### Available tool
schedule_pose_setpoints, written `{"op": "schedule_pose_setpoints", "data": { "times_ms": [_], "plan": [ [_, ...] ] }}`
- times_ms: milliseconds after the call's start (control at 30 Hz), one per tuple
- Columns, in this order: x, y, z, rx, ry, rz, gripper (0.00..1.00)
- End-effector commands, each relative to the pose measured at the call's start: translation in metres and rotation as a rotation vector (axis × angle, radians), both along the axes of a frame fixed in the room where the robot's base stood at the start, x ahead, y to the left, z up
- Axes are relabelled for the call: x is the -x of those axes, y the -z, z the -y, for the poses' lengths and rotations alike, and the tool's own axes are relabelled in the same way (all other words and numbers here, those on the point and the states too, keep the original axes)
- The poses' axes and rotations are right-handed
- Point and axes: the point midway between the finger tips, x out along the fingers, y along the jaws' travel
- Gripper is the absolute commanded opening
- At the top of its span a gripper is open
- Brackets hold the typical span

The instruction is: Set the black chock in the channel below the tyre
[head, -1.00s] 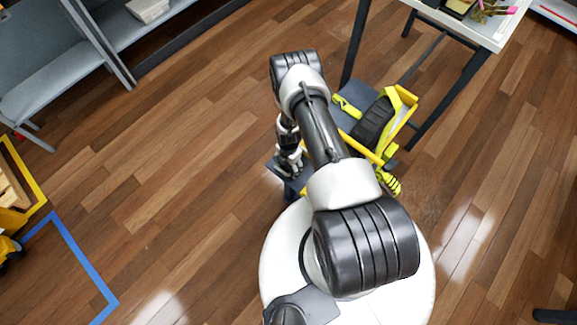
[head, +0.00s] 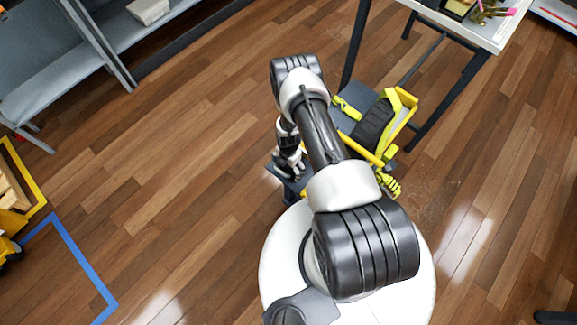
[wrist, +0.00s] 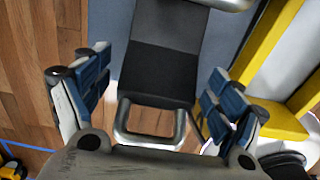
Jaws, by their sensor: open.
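The black chock (wrist: 160,70) lies between my fingers in the wrist view, with a dark wedge-like body and a grey loop (wrist: 150,138) at its near end. My gripper (wrist: 155,98) is open, with a blue-padded finger on either side of the chock and a gap to each. In the head view my gripper (head: 290,165) is over the left corner of a low grey-blue platform, and the chock cannot be made out there. The black tyre (head: 373,125) stands on the platform inside a yellow frame (head: 404,103). The channel below the tyre is not clearly visible.
Yellow-green straps (head: 387,183) lie by the tyre. Yellow rails (wrist: 268,40) run close to my right finger in the wrist view. A table (head: 487,32) stands beyond the platform and a grey shelf (head: 60,85) is at upper left.

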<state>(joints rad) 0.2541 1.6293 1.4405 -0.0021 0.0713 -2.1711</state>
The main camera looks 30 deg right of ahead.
Motion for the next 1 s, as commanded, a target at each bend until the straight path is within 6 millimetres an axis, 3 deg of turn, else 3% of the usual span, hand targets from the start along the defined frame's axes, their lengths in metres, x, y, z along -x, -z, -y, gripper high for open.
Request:
{"op": "schedule_pose_setpoints", "data": {
  "times_ms": [167, 600, 867, 967, 1000],
  "plan": [
    [-0.001, -0.012, 0.000, 0.001, 0.000, 0.001, 0.86],
    [-0.001, -0.102, 0.000, 0.001, 0.000, 0.001, 0.86],
    [-0.004, -0.129, 0.000, 0.001, 0.011, 0.006, 0.86],
    [-0.020, -0.158, 0.001, 0.004, 0.064, 0.023, 0.86],
    [-0.029, -0.176, 0.000, 0.006, 0.102, 0.033, 0.86]
  ]
}}
